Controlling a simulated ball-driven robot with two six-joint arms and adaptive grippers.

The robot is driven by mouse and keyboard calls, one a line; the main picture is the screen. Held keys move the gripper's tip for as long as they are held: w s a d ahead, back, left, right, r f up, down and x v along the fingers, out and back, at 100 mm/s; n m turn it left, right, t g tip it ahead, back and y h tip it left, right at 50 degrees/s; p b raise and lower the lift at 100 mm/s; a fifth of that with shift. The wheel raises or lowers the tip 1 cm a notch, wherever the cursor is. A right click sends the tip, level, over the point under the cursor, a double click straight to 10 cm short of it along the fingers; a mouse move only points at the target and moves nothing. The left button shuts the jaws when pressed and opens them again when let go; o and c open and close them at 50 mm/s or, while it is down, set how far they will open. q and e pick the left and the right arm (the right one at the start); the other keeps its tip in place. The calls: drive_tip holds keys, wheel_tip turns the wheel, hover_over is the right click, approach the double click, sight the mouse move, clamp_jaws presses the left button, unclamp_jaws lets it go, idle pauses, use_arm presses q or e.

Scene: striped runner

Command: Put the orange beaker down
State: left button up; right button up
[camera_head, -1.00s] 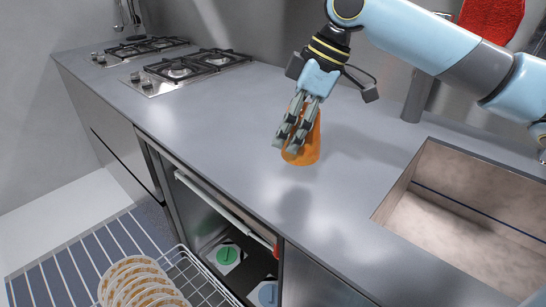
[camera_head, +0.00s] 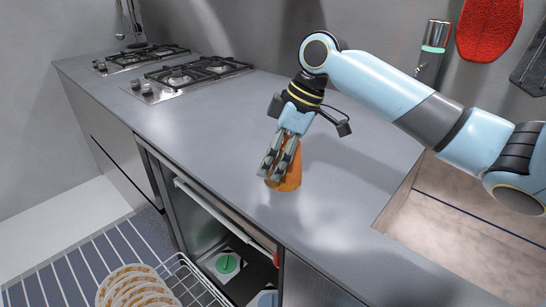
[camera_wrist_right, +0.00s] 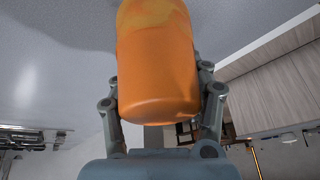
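The orange beaker (camera_head: 290,175) is in the grip of my right gripper (camera_head: 271,174), above the front part of the grey counter (camera_head: 225,135). It looks close to upright, with its lower part showing below and beside the fingers. I cannot tell whether its base touches the counter. In the right wrist view the beaker (camera_wrist_right: 158,65) fills the space between the two fingers, which close on its sides. My left gripper is out of view.
A sink (camera_head: 440,215) lies to the right and gas hobs (camera_head: 200,70) are at the back left. Below the front edge, a rack (camera_head: 185,280) holds several patterned plates (camera_head: 130,285). The counter left of the beaker is clear.

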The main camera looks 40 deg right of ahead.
drive_tip(key=o, duration=0.4)
drive_tip(key=p+v, duration=0.1)
drive_tip(key=v, duration=1.1)
drive_tip(key=shift+r, duration=0.15)
